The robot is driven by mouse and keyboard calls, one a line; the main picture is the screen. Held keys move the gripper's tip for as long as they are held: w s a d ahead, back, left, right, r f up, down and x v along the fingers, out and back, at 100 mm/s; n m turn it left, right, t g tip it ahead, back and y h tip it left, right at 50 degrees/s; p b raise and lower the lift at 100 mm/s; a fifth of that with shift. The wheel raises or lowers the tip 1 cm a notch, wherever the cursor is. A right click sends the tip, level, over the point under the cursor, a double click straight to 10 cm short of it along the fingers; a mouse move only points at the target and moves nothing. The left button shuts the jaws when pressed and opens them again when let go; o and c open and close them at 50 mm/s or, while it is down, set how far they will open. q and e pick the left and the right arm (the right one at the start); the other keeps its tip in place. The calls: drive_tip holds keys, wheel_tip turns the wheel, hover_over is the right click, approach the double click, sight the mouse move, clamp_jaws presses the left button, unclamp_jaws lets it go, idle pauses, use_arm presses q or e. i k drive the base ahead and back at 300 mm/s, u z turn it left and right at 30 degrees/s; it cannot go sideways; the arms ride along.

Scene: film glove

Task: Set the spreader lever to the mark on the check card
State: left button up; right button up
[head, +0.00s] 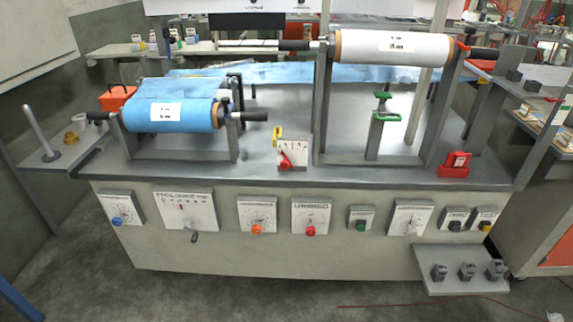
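A small white scale plate (292,153) stands on the machine top between the two roll stands. A red-handled lever (285,161) sits at its lower left, and a yellow handle (278,135) is just above. On the front panel, a wide white plate (186,208) carries a lever with a dark handle (194,238) pointing down. The frames do not show clearly which one is the spreader lever. White cards lie on the blue roll (167,113) and the white roll (391,45); their print is too small to read, and I cannot tell which is the check card. Neither gripper is in view.
The front panel has several dials and buttons, including a red knob (310,231) and an orange knob (257,230). A red block (455,164) sits at the right. A low shelf (465,285) juts out below.

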sight(285, 165)
drive_tip(key=u, duration=0.95)
drive_tip(key=i, duration=0.4)
drive_tip(key=z, duration=5.85)
